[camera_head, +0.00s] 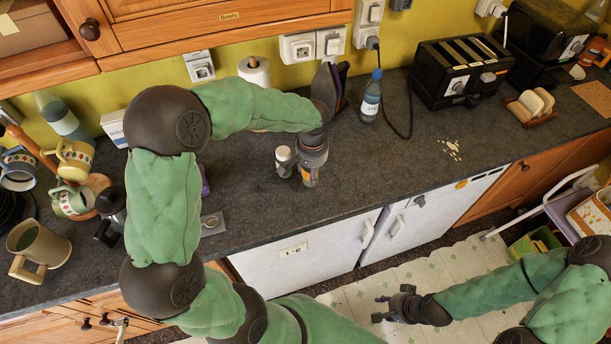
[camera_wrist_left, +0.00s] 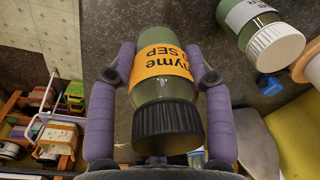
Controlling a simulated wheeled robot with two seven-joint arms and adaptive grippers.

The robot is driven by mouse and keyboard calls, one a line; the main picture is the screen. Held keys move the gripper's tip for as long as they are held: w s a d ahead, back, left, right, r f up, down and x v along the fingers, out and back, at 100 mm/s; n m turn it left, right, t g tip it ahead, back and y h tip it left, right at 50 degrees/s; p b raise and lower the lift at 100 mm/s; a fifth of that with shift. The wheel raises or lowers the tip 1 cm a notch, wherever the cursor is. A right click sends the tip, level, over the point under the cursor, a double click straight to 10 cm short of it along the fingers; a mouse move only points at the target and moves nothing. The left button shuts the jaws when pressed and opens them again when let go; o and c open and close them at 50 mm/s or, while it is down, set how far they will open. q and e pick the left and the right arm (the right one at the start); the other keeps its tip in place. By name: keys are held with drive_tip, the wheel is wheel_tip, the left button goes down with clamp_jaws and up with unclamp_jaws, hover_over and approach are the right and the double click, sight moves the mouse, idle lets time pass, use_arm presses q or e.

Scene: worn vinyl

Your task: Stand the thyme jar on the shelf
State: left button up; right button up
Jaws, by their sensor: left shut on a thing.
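The thyme jar (camera_wrist_left: 163,66) has a green glass body, an orange label and a black lid, seen between the two purple fingers in the left wrist view. In the head view the jar (camera_head: 309,180) is mostly covered by my left gripper (camera_head: 312,165), which is shut on it over the counter. I cannot tell whether its base touches the counter. My right gripper (camera_head: 381,308) is open and empty in front of the white cupboard doors, over the floor. A wooden shelf compartment (camera_head: 45,52) shows at the upper left; I cannot tell if it is the task's shelf.
A white-capped jar (camera_head: 283,160) stands on the counter (camera_head: 385,180) close beside the thyme jar; it also shows in the left wrist view (camera_wrist_left: 250,20). A water bottle (camera_head: 370,98) and toaster (camera_head: 462,72) stand farther right. Mugs (camera_head: 40,250) crowd the left end.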

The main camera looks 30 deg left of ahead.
sight(306, 176)
use_arm(q)
drive_tip(key=a+f, duration=0.1)
drive_tip(key=w+a+f, duration=0.1)
drive_tip(key=f, duration=0.1)
drive_tip(key=shift+w+a+f, duration=0.1)
drive_tip(key=shift+w+a, duration=0.05)
drive_tip(key=shift+a, duration=0.05)
drive_tip(key=shift+w+a+f+b, duration=0.1)
drive_tip(key=shift+f+b, duration=0.35)
drive_tip(key=shift+f, duration=1.15)
drive_tip(key=shift+f, duration=0.1)
drive_tip(key=o, duration=1.2)
drive_tip(key=shift+o, duration=0.2)
